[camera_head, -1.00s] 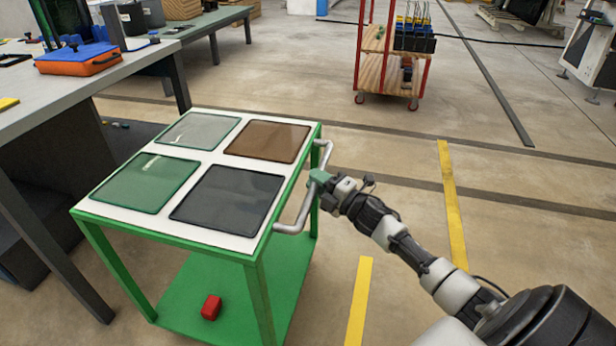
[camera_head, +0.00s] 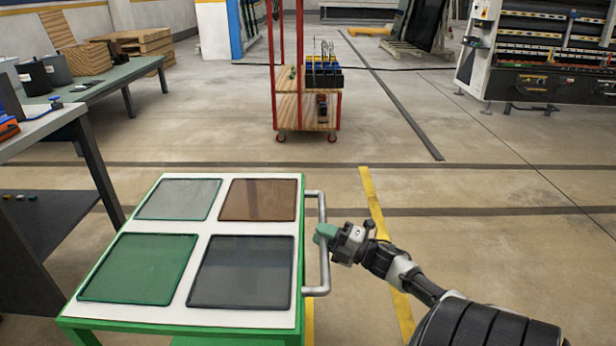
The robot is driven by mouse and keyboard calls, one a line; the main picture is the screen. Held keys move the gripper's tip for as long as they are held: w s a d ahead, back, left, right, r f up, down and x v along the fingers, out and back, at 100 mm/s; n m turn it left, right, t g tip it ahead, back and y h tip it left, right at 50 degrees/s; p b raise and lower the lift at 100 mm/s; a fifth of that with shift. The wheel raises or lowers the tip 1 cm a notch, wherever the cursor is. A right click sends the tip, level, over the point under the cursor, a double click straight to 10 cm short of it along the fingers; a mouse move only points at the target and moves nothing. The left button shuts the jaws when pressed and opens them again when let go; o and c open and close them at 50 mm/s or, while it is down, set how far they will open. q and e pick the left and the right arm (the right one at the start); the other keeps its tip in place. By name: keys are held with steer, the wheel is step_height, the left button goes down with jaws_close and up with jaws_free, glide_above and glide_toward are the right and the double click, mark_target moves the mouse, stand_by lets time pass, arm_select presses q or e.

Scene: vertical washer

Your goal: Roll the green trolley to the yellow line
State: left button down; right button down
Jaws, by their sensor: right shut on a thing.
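The green trolley (camera_head: 299,205) stands in the lower middle of the head view. Its white top holds several square panels: grey, brown, green and dark. A grey metal handle (camera_head: 316,292) is on its right side. My right gripper (camera_head: 325,235) is shut on the handle near its middle. The yellow line (camera_head: 375,205) runs along the floor just to the right of the trolley, partly hidden by my right arm; a short piece shows beside the trolley's edge (camera_head: 309,322). My left gripper is not in view.
Workbenches (camera_head: 95,85) stand on the left, the nearest close to the trolley. A red-framed cart (camera_head: 300,110) stands further back. A large machine (camera_head: 545,55) is at the back right. The floor on the right is mostly clear.

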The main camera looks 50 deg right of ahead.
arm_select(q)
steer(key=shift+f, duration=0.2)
arm_select(e)
steer(key=shift+s+d+f, duration=0.1)
steer(key=shift+s+d, duration=0.1)
steer(key=shift+s, duration=0.1)
steer(key=c, duration=1)
jaws_free()
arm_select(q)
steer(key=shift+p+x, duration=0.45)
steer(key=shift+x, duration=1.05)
arm_select(e)
steer(key=shift+v, duration=5.4)
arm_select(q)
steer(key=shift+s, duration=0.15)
